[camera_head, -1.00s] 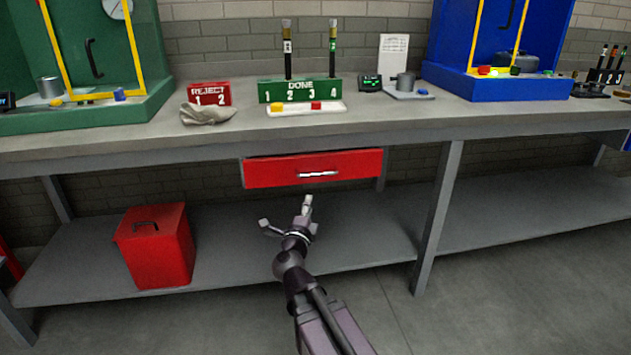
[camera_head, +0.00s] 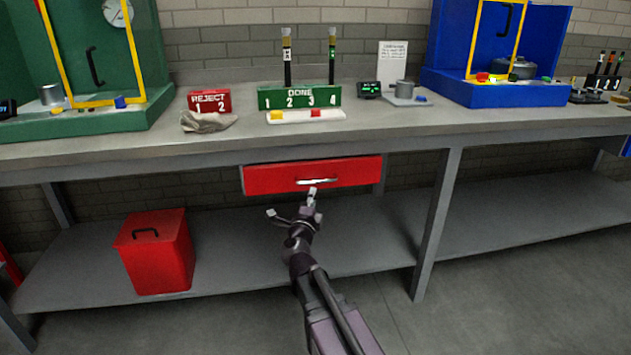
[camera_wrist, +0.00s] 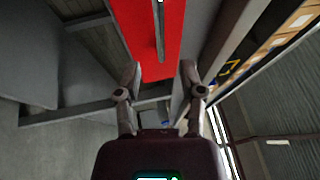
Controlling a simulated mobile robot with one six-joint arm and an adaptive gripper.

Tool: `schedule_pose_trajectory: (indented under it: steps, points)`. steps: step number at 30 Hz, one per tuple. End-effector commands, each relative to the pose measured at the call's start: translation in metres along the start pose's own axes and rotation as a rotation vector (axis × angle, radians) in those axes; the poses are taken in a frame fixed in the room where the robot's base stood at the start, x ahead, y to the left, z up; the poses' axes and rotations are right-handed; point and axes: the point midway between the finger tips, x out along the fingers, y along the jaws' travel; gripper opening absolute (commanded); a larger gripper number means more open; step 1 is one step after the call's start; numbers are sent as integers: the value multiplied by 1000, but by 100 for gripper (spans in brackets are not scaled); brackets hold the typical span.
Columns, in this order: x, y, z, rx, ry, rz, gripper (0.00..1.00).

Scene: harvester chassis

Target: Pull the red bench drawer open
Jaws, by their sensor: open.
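The red drawer (camera_head: 280,177) hangs under the grey bench top and looks shut. My gripper (camera_head: 292,202) is open and empty, just below and in front of the drawer, with one fingertip near the handle in the head view. In the wrist view the red drawer front (camera_wrist: 153,45) fills the top middle, its handle (camera_wrist: 158,25) runs lengthwise, and my open gripper (camera_wrist: 160,75) has a finger on each side of the handle's line. The fingers seem apart from the handle.
The grey bench (camera_head: 200,148) holds a red REJECT rack (camera_head: 209,101), a green DONE rack (camera_head: 300,97), a green booth (camera_head: 150,75) and a blue booth (camera_head: 500,95). A red bin (camera_head: 155,255) stands on the lower shelf (camera_head: 240,250). A bench leg (camera_head: 435,225) stands right of the drawer.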

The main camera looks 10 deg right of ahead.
Motion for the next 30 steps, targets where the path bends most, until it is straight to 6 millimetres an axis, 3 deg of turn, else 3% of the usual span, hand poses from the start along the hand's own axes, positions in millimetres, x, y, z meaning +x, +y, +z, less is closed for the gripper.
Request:
schedule_pose_trajectory:
  steps: [6,13,19,30]
  points:
    - [38,-1,2,0,0,0,51]
    - [65,0,1,0,0,0,51]
    - [76,0,2,0,-2,0,51]
    - [77,0,1,0,-3,0,48]
